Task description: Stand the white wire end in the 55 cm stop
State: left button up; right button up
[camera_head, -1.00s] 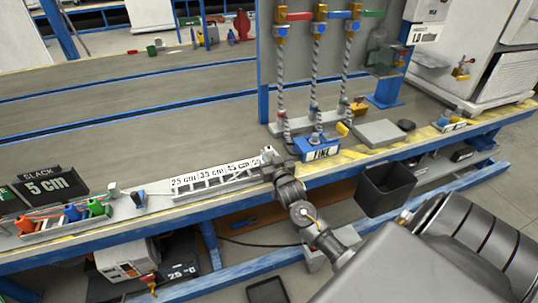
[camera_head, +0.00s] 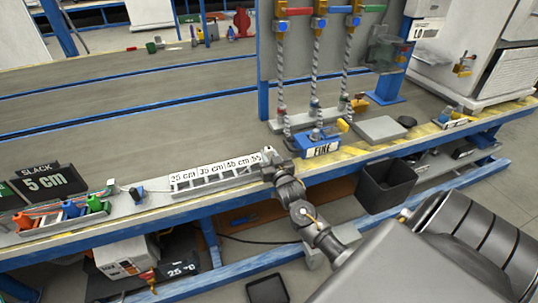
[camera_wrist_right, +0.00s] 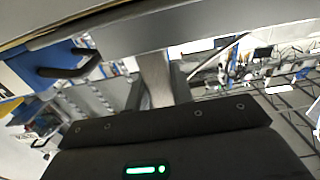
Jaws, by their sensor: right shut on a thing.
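The white stop rack (camera_head: 222,180) lies along the front edge of the bench, with labels reading 25 cm, 35 cm, 45 cm and, at its right end, a partly covered 55. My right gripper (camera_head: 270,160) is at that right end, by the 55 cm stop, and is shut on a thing. I take it for the white wire end, which is too small to make out. In the right wrist view a pale upright piece (camera_wrist_right: 155,80) shows between the dark fingers. I cannot tell whether the wire end is in the stop. My left gripper is out of view.
Left of the rack are a wire holder with coloured clips (camera_head: 72,210) and a 5 cm slack sign (camera_head: 45,182). Right of my gripper stand a blue FINE block (camera_head: 321,149) and hanging twisted cables (camera_head: 315,75). A black bin (camera_head: 387,187) is below the bench edge.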

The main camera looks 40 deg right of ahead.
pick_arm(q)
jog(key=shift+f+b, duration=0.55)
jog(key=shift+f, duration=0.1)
pick_arm(e)
jog(key=shift+f, duration=1.1)
jog(key=o, duration=1)
jog(key=shift+o, duration=0.2)
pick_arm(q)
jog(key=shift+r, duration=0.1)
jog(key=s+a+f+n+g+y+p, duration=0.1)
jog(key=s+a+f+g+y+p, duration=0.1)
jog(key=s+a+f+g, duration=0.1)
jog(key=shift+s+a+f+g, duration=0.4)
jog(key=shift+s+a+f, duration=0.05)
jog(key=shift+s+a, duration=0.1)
pick_arm(e)
jog(key=v, duration=1)
jog(key=shift+s+a, duration=0.2)
jog(key=shift+s, duration=0.15)
